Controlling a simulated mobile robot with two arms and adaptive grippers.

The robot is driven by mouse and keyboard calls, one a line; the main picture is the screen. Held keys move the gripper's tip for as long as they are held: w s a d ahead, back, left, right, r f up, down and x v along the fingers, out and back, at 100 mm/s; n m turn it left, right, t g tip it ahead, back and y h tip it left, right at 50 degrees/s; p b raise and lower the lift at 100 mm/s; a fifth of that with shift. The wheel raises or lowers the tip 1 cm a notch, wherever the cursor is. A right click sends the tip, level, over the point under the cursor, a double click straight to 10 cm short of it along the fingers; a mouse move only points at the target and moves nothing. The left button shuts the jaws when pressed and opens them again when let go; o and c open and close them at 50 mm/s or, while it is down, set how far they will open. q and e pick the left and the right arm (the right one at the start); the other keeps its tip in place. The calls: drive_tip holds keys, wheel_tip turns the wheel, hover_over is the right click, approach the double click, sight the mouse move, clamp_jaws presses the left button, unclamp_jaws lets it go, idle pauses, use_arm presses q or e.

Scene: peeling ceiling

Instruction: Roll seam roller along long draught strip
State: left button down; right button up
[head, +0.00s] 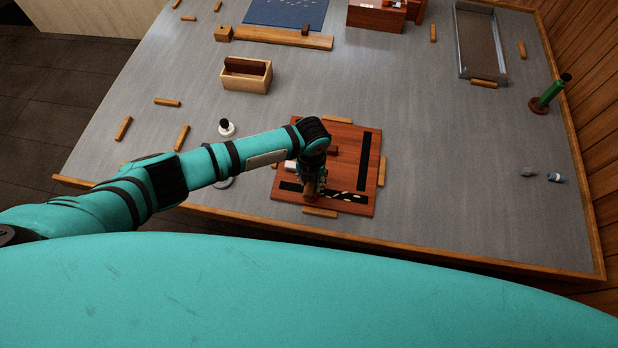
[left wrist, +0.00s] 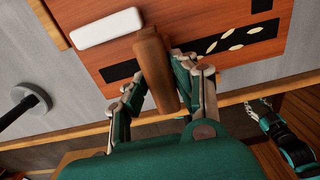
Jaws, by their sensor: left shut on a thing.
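A reddish-brown board (head: 338,143) lies near the table's front edge. A long black strip (head: 290,187) runs across its near part; the strip also shows in the left wrist view (left wrist: 119,70). Pale oval spots mark it right of my gripper; its left part looks plain black. A shorter black strip (head: 365,155) runs up the board's right side. My left gripper (head: 312,190) is shut on the brown handle of the seam roller (left wrist: 154,60), over the long strip. The roller's working end is hidden, so I cannot tell whether it touches the strip.
A white block (left wrist: 108,28) lies at the board's left. Small wooden pieces (head: 320,212) sit around the board. A wooden box (head: 258,80) stands behind left, a green-handled item (head: 548,95) and a metal tray (head: 460,45) at right. The table right of the board is mostly clear.

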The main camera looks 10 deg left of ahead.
idle(0.4)
use_arm(q)
drive_tip(key=shift+d+b, duration=0.5)
drive_tip(key=shift+d, duration=1.4)
drive_tip(key=d+b, duration=0.1)
drive_tip(key=d, duration=0.2)
drive_tip(key=shift+s+d, duration=0.1)
drive_tip(key=shift+d, duration=0.2)
drive_tip(key=d+b, duration=0.2)
drive_tip(key=d, duration=0.1)
drive_tip(key=shift+d+f, duration=0.1)
drive_tip(key=shift+d, duration=0.2)
